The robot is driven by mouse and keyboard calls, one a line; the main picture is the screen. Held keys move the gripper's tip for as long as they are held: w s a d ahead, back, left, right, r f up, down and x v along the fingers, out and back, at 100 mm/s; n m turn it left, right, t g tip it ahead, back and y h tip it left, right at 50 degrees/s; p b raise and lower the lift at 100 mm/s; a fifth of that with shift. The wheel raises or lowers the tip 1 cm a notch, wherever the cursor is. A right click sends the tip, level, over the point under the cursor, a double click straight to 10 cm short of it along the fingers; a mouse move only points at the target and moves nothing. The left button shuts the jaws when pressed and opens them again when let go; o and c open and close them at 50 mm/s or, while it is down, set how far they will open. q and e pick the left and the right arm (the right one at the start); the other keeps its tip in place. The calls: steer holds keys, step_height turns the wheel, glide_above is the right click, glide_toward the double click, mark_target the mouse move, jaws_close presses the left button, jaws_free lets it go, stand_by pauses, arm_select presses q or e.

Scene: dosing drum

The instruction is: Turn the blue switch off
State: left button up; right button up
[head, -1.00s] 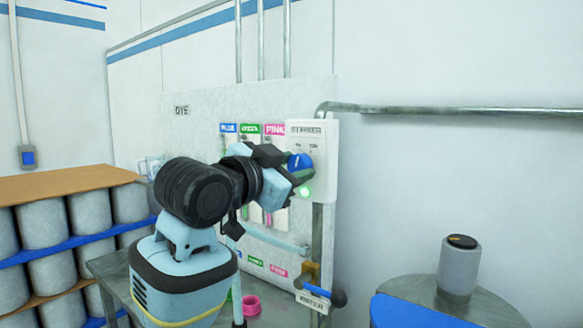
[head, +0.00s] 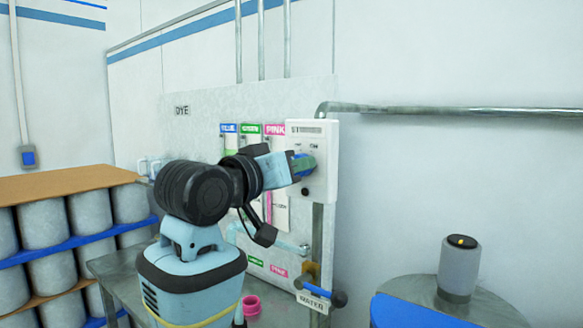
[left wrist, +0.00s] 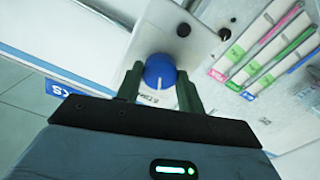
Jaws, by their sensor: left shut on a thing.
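The blue switch (head: 299,164) is a round knob on the white STIRRER box (head: 325,185) at the right edge of the dye panel. My left gripper (head: 308,165) is shut on it, with its fingers on either side of the knob. The left wrist view shows the knob (left wrist: 158,66) between the two dark green fingers, its white pointer line facing the gripper. A small round lamp (head: 304,191) below the knob looks dark. My right gripper is not in view.
The dye panel (head: 205,130) carries blue, green and pink labelled strips left of the box. A handle labelled WATER (head: 313,289) sits below. A grey canister (head: 459,265) stands on a drum lid at the right. Stacked drums (head: 85,215) fill the left.

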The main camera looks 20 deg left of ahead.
arm_select(q)
steer(key=shift+n, duration=0.4)
steer(key=o, duration=1)
steer(key=shift+v, duration=3.85)
